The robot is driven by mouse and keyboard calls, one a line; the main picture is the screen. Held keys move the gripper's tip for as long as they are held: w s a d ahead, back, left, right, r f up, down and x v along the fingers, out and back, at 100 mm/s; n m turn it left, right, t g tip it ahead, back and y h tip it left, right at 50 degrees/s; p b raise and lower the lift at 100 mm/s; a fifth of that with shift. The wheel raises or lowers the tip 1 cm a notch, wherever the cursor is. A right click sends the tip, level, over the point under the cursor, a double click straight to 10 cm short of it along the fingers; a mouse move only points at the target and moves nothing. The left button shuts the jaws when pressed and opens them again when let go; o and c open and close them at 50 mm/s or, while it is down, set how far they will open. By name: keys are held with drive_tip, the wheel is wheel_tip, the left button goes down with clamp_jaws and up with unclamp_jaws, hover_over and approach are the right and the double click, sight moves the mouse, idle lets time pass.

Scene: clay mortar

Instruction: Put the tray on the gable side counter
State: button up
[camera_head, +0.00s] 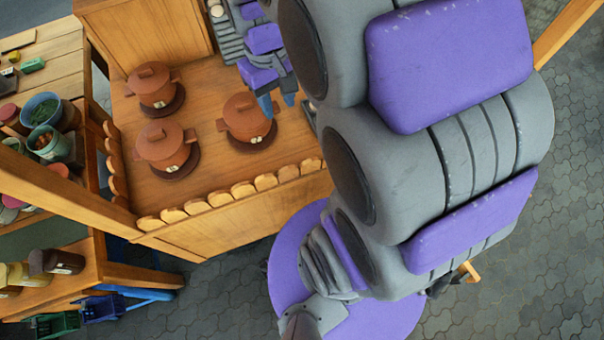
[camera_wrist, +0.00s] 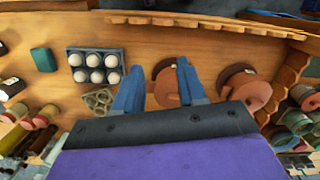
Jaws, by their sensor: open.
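A dark tray (camera_wrist: 77,57) holding several white round things sits on a wooden counter (camera_wrist: 215,44), left of my fingers in the wrist view. My gripper (camera_wrist: 158,84) is open with two blue fingers apart, above a brown clay pot (camera_wrist: 165,92). No tray shows between the fingers. In the head view my gripper (camera_head: 277,104) hangs over the counter (camera_head: 210,80), just above a lidded pot (camera_head: 247,120). My arm covers the right part of the counter there, so the tray cannot be made out. I cannot tell which counter is the gable side one.
Two more lidded pots (camera_head: 156,88) (camera_head: 166,147) stand on the counter's left. A scalloped wooden rim (camera_head: 240,190) edges it. A shelf with bowls (camera_head: 42,110) is at far left. An empty holder (camera_wrist: 97,100) and a teal block (camera_wrist: 43,60) lie near the tray.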

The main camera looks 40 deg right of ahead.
drive_tip(key=s+a, duration=0.2)
drive_tip(key=s, duration=0.6)
drive_tip(key=s+a+f, duration=0.1)
drive_tip(key=s+a, duration=0.2)
drive_tip(key=s, duration=0.5)
drive_tip(key=shift+a+f+g, duration=0.15)
drive_tip(key=shift+f+g, duration=0.05)
drive_tip(key=shift+g, duration=0.1)
